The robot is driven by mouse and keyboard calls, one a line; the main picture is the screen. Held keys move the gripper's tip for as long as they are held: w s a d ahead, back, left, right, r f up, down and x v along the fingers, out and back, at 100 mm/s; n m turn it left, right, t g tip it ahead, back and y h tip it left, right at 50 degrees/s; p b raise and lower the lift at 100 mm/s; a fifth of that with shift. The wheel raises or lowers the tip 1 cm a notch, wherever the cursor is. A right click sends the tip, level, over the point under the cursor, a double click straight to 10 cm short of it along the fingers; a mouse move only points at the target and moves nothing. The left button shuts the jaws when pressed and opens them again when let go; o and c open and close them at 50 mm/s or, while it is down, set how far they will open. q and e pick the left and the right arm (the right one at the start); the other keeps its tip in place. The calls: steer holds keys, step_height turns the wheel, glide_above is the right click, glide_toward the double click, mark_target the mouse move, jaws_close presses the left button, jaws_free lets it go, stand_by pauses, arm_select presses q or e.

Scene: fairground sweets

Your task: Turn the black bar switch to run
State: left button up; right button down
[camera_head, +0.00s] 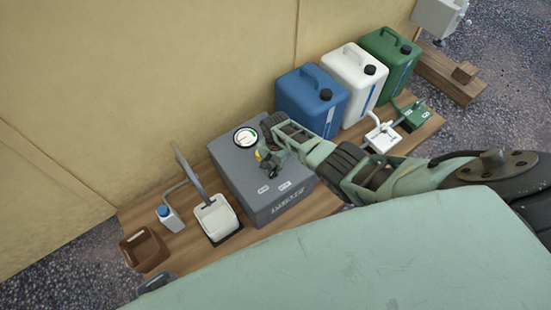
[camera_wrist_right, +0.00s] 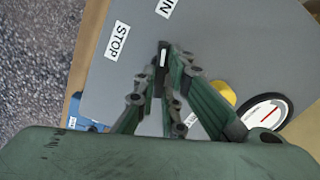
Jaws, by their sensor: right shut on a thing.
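The grey box (camera_head: 236,172) stands on a wooden board, with a round gauge (camera_head: 246,137) at its far corner. My right gripper (camera_head: 269,168) is over the box top. In the right wrist view its fingers are shut on the black bar switch (camera_wrist_right: 163,55), whose white line runs up the picture. The STOP label (camera_wrist_right: 118,41) is to the left of the bar. Another label (camera_wrist_right: 166,7), cut off with only its last letters showing, is above it, and the white line points roughly its way. The fingers hide the lower part of the switch. My left gripper is not in view.
A yellow knob (camera_wrist_right: 222,95) sits beside the gauge (camera_wrist_right: 267,111). Blue (camera_head: 308,98), white (camera_head: 352,72) and green (camera_head: 392,57) canisters stand behind on the right. A white machine (camera_head: 214,219) with a raised lever and a brown bin (camera_head: 145,250) are on the left.

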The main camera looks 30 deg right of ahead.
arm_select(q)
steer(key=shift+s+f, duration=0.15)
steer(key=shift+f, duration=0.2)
arm_select(e)
steer(key=shift+m, duration=0.3)
steer(key=c, duration=1.8)
jaws_free()
steer(key=shift+c, duration=0.2)
step_height(320, 180, up, 12)
steer(key=shift+s+f, duration=0.1)
